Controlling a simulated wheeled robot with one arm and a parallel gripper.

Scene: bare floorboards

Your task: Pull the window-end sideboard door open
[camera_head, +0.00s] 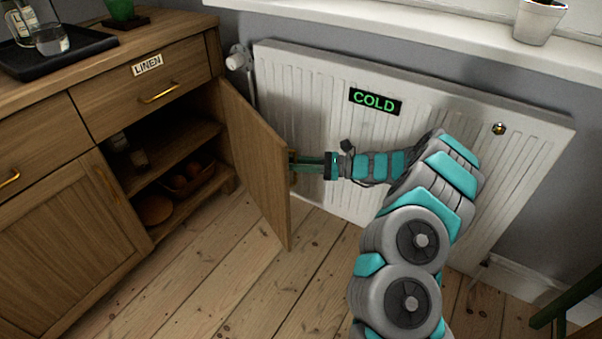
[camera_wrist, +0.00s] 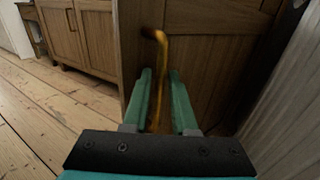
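The sideboard's right-hand wooden door (camera_head: 257,160), at the end by the radiator, stands swung well out from the cabinet, so the shelves behind it show. Its brass handle (camera_wrist: 162,60) is on the face turned toward the radiator; in the head view it is mostly hidden by the fingers and door edge. My gripper (camera_head: 299,165) reaches in from the right at the handle. In the wrist view, the two green fingers (camera_wrist: 162,88) stand apart on either side of the handle bar. A gap shows between them, and they do not look closed on it.
The sideboard (camera_head: 60,220) has a drawer labelled LINEN (camera_head: 145,88) above the open compartment, which holds a basket (camera_head: 190,180) and dishes. A white radiator (camera_head: 310,90) marked COLD stands close behind my arm. Bare floorboards (camera_head: 215,285) lie clear in front of the door.

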